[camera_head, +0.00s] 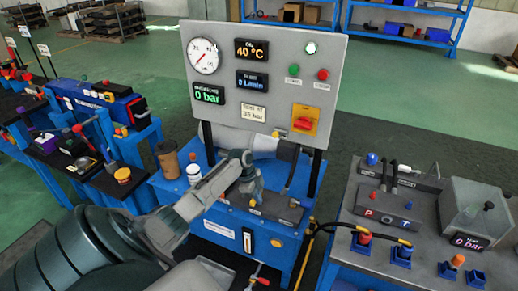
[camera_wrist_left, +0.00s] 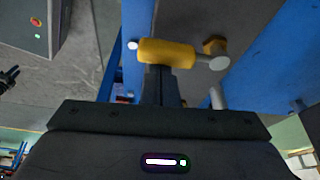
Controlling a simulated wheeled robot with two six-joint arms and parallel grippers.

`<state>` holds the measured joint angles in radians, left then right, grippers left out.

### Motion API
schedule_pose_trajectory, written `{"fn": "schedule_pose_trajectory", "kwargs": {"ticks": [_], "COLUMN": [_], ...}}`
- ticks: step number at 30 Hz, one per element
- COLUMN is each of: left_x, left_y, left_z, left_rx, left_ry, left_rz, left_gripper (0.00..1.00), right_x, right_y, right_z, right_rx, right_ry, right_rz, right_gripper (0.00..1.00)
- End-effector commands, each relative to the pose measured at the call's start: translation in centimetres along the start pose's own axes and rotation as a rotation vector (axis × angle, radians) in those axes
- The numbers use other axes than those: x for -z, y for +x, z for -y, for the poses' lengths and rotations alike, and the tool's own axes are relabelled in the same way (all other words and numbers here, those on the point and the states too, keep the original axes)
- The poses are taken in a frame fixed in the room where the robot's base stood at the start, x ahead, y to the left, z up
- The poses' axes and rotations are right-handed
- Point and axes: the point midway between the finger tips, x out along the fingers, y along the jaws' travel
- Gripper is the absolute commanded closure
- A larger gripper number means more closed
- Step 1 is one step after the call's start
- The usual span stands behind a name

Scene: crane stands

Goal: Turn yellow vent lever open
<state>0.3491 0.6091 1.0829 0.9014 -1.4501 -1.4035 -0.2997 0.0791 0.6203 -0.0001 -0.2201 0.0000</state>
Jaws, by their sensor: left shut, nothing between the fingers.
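The yellow lever (camera_wrist_left: 167,52) shows in the left wrist view as a thick yellow grip on a silver rod, beside a blue frame. My left gripper (camera_wrist_left: 160,72) is shut, its dark fingers together and empty. The fingertips overlap the lower edge of the yellow grip; I cannot tell whether they touch it. In the head view my left gripper (camera_head: 252,188) is at the blue stand under the grey panel, and I cannot make out the lever there. My right gripper is not in view.
The grey gauge panel (camera_head: 225,123) stands upright behind my gripper, above the blue stand (camera_head: 222,225). A brown cup (camera_head: 168,160) and a small jar (camera_head: 123,177) stand to the left. Another bench (camera_head: 365,182) with fittings and a hose stands to the right.

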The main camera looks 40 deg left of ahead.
Motion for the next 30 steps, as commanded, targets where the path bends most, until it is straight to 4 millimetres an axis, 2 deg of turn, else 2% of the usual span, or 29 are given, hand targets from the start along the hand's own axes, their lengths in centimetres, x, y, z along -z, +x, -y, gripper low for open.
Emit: {"fn": "schedule_pose_trajectory", "kwargs": {"ticks": [8,15,17,24,30], "left_x": [0.3,3.5,2.8,2.8,2.9], "left_y": [0.1,0.9,-0.6,-5.8,-8.3], "left_z": [-0.1,-0.9,-0.6,-0.5,-0.5], "left_rx": [0.000,0.003,0.009,0.009,0.005], "left_ry": [-0.001,-0.009,-0.009,-0.008,-0.010], "left_rz": [0.000,-0.003,0.004,0.004,0.001], "left_gripper": [1.00,1.00,1.00,1.00,1.00], "right_x": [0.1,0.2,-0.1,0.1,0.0], "right_y": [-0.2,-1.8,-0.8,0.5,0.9], "right_z": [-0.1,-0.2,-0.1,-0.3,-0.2], "right_rx": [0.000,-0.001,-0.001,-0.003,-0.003], "right_ry": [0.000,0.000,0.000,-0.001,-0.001], "right_rz": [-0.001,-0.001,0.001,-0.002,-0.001], "right_gripper": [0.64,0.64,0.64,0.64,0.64]}}
